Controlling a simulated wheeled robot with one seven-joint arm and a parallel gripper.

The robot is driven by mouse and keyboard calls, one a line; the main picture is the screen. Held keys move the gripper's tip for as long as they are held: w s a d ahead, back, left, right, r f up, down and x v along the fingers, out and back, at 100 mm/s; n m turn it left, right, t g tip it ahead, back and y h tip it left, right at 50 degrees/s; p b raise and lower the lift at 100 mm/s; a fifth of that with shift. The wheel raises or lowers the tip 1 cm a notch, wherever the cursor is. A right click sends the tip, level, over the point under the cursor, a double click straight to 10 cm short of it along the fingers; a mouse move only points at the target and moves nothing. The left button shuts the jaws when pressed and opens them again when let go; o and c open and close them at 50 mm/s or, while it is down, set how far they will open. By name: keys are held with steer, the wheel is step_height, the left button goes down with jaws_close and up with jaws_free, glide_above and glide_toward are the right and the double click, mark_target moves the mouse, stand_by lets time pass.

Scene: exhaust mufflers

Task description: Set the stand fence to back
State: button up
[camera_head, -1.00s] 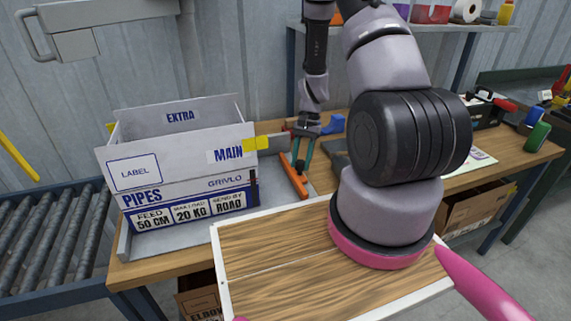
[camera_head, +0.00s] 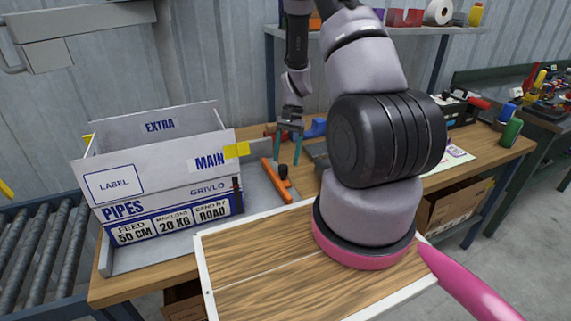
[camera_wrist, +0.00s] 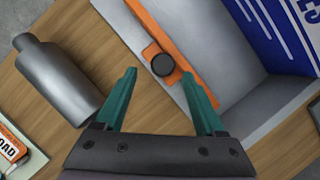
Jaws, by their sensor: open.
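The stand fence is an orange bar (camera_head: 275,181) with a round black knob, lying on the grey stand (camera_head: 258,200) to the right of the white and blue box. In the wrist view the fence (camera_wrist: 188,68) runs diagonally along the grey stand (camera_wrist: 218,45), and its knob (camera_wrist: 163,64) shows just beyond and between my fingertips. My gripper (camera_head: 288,160) has green fingers, spread apart with nothing between them, above the fence near its knob. It also shows in the wrist view (camera_wrist: 159,75). I cannot tell whether a fingertip touches the fence.
The PIPES box (camera_head: 165,185) fills the stand's left part. A grey muffler (camera_wrist: 60,76) lies on the table left of my gripper in the wrist view. A roller conveyor (camera_head: 45,250) is at the left. A shelf (camera_head: 400,27) stands behind my arm.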

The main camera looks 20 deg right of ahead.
steer(key=v, duration=0.7)
steer(key=shift+r, duration=0.3)
steer(key=shift+d, duration=0.15)
steer(key=s+a+r+n+t, duration=0.1)
steer(key=s+a+r+t, duration=0.1)
steer(key=r, duration=0.9)
steer(key=s+a+r+n+t, duration=0.1)
steer(key=a+r+t, duration=0.15)
steer(key=r, duration=0.75)
steer(key=s+a+r+n+t, duration=0.1)
steer(key=s+a+r+t, duration=0.1)
steer(key=s+r, duration=0.5)
steer(key=s+a+r+n+t+h, duration=0.1)
steer(key=s+a+r+t, duration=0.1)
steer(key=s+r+t, duration=0.2)
steer(key=s+r, duration=0.3)
steer(key=s, duration=0.1)
steer(key=shift+a+n, duration=0.4)
steer(key=shift+s+r, duration=0.1)
stand_by(0.4)
